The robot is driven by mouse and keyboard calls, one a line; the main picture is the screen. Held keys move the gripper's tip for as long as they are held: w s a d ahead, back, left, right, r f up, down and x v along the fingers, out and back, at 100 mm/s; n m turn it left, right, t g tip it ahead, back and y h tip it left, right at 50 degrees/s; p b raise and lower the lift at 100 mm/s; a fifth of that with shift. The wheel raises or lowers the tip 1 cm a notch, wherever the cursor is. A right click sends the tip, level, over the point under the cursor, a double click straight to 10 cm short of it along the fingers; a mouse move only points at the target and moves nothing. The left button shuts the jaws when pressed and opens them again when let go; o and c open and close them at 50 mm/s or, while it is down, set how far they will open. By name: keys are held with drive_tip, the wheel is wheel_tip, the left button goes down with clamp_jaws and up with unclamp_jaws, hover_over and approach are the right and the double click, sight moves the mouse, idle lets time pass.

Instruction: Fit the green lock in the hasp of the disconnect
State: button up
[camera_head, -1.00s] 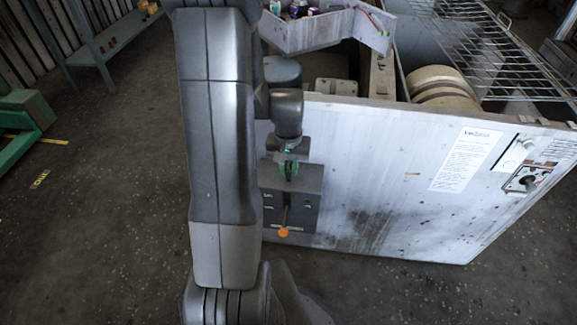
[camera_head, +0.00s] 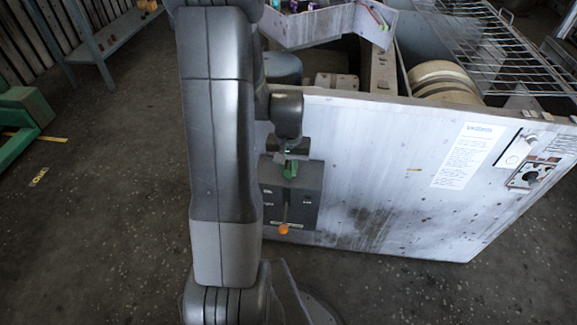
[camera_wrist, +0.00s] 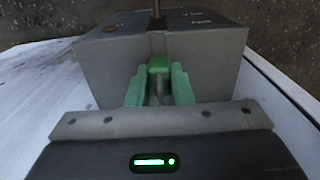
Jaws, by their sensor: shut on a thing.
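The green lock (camera_wrist: 158,64) is between the two green fingers of my gripper (camera_wrist: 157,85) in the wrist view. Its grey shackle shows between the fingers, pointing back toward the gripper body. In the head view, my gripper (camera_head: 290,160) holds the lock (camera_head: 289,170) at the top of the disconnect (camera_head: 312,184), a dark grey box on the panel. The disconnect also shows in the wrist view (camera_wrist: 215,60), with the lock at a slot in its near edge. The hasp is not clear in either view. An orange-tipped lever (camera_head: 283,229) hangs down the box's front.
The pale housing panel (camera_head: 390,190) spreads right of the disconnect, with a paper label (camera_head: 468,155) and a rotary switch (camera_head: 528,177). A tray (camera_head: 320,25) of small items sits above. A wire mesh (camera_head: 480,55) lies at upper right.

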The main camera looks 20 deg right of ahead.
drive_tip(key=shift+f, duration=0.25)
drive_tip(key=o, duration=0.9)
drive_tip(key=shift+r, duration=0.1)
wheel_tip(320, 180, up, 14)
drive_tip(key=p, duration=0.3)
wheel_tip(320, 180, down, 14)
drive_tip(key=b, duration=0.3)
drive_tip(key=shift+r, duration=0.35)
